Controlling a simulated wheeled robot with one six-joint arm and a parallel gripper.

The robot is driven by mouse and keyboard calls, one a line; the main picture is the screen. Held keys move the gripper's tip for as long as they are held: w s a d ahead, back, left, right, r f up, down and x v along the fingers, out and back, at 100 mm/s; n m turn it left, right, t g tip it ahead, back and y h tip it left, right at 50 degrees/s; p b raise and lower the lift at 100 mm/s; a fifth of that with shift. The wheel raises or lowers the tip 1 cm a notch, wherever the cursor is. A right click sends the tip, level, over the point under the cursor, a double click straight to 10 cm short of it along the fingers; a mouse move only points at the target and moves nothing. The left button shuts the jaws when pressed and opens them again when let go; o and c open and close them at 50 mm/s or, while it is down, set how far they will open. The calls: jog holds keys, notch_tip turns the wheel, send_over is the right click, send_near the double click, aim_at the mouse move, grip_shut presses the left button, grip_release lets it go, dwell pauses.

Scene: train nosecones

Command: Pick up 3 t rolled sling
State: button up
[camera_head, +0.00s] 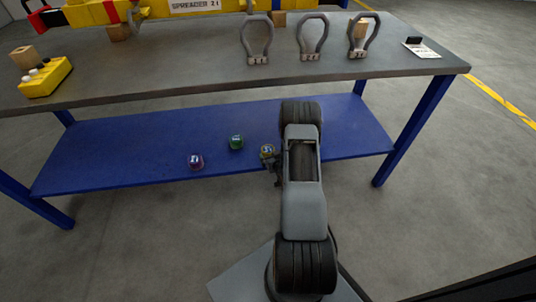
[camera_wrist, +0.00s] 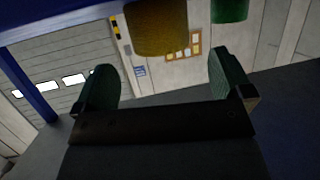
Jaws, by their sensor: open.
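Three small rolled slings stand on the blue lower shelf (camera_head: 110,150): a purple one (camera_head: 196,161), a green one (camera_head: 237,142) and a yellow one (camera_head: 267,151) nearest my arm. The yellow sling carries a label too small to read here. In the wrist view the yellow sling (camera_wrist: 157,28) is at the top centre, beyond and between my open fingertips. The green sling (camera_wrist: 229,9) shows at the top right. My gripper (camera_wrist: 161,63) is open and empty. In the head view my arm hides most of it, close beside the yellow sling.
The grey tabletop (camera_head: 190,80) overhangs the shelf. It bears several shackles (camera_head: 313,35), a yellow spreader beam (camera_head: 160,10), a yellow button box (camera_head: 46,77) and a card (camera_head: 421,50). Blue legs (camera_head: 415,130) stand at the sides. The shelf left of the purple sling is clear.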

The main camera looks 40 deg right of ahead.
aim_at(269, 150)
jog(key=b+x, duration=0.1)
jog(key=x, duration=0.3)
jog(key=shift+w+f, duration=0.1)
jog(key=shift+c, duration=0.5)
jog(key=c, duration=1)
